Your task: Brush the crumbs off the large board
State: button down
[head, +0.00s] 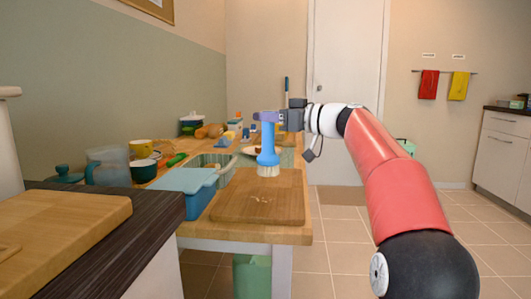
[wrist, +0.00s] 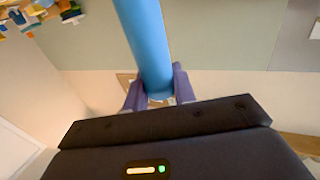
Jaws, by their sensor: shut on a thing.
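The large wooden board (head: 232,209) lies on the near end of the wooden table in the head view. A few pale crumbs (head: 259,199) lie on the board's middle. My gripper (head: 269,116) is shut on the upper handle of a blue brush (head: 267,148), which is upright with its pale bristles down over the board's back part. I cannot tell whether the bristles touch the board. In the wrist view the blue handle (wrist: 146,40) sits between my purple fingers.
A blue bin (head: 187,182) stands left of the board, with a greenish tray (head: 207,160) behind it. Mugs, a jug (head: 107,166) and food items stand further left and back. A dark-edged counter with another wooden board (head: 60,220) fills the left foreground. The floor at right is clear.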

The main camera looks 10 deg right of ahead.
dwell(0.4)
jog(key=shift+s+a+r+p, duration=0.2)
jog(key=shift+s+r+p, duration=0.2)
jog(key=shift+s+a+p, duration=0.45)
jog(key=shift+s+a, duration=0.4)
jog(key=shift+a, duration=0.2)
jog(key=shift+f+b, duration=0.1)
jog(key=shift+b, duration=0.45)
notch_tip(320, 180, down, 6)
jog(key=b, duration=0.7)
jog(key=shift+r, duration=0.3)
